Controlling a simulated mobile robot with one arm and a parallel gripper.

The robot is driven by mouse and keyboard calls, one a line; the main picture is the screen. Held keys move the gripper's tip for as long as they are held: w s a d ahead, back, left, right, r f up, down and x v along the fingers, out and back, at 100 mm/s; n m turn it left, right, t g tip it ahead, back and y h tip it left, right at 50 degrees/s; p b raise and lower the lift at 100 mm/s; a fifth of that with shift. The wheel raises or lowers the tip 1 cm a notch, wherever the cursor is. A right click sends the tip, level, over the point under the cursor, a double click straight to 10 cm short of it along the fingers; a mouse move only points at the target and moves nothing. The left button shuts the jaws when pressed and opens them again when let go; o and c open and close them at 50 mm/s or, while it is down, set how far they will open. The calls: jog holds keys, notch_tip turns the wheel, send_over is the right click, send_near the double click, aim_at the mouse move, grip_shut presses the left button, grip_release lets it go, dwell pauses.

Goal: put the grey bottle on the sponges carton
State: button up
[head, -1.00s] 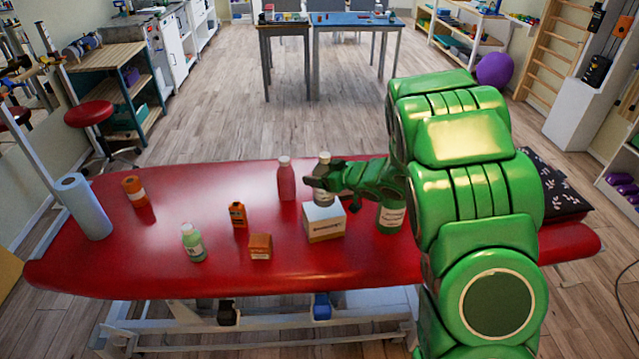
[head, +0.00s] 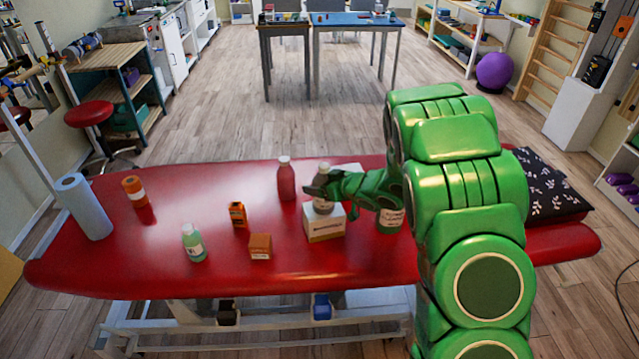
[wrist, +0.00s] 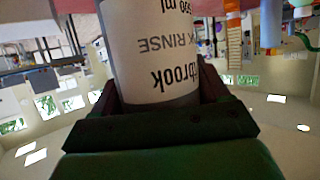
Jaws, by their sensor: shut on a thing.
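The grey bottle (head: 323,205) has a pale cap and stands upright in my gripper (head: 318,190), which is shut around it. In the wrist view the bottle's white label (wrist: 155,45) fills the space between the jaws, its print upside down. The sponges carton (head: 325,228) is a white and tan box on the red treatment table. The bottle is over the carton's top in the head view; I cannot tell whether its base touches it. My fingers hide part of the bottle.
A small orange-brown box (head: 260,246), an orange bottle (head: 237,214) and a pale green bottle (head: 194,243) stand to the left.

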jog(key=o, duration=1.5)
jog(key=shift+r, duration=0.1)
jog(key=shift+s+d+r, duration=0.1)
jog(key=shift+s+d, duration=0.05)
jog(key=shift+d, duration=0.05)
jog(key=v, duration=1.1)
jog(key=shift+s+d, duration=0.2)
jog(key=shift+s, duration=0.05)
